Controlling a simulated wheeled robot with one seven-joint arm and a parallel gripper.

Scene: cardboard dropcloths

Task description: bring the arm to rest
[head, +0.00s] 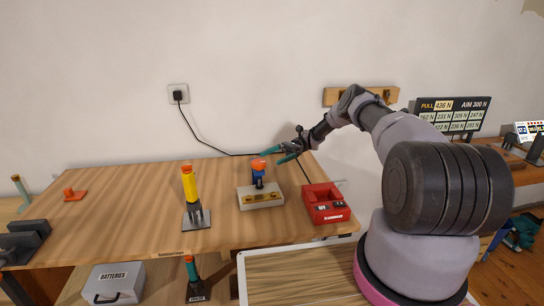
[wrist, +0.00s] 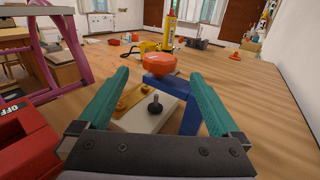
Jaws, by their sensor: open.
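My gripper (head: 279,152) is at the end of my arm, over the right part of the wooden table (head: 130,190). Its two green fingers are apart in the wrist view (wrist: 155,85), with nothing held between them. In the head view the same post (head: 258,180) stands on a pale base with a yellow strip (head: 262,199), just left of and below my gripper. I cannot tell from these views whether a finger touches the cap.
A red box (head: 326,204) sits at the table's right edge. A yellow cylinder (head: 190,184) stands on a metal plate left of the base. A black cord (head: 205,143) runs from the wall socket (head: 178,95) toward my gripper. A display (head: 452,115) is at right. The table's left middle is clear.

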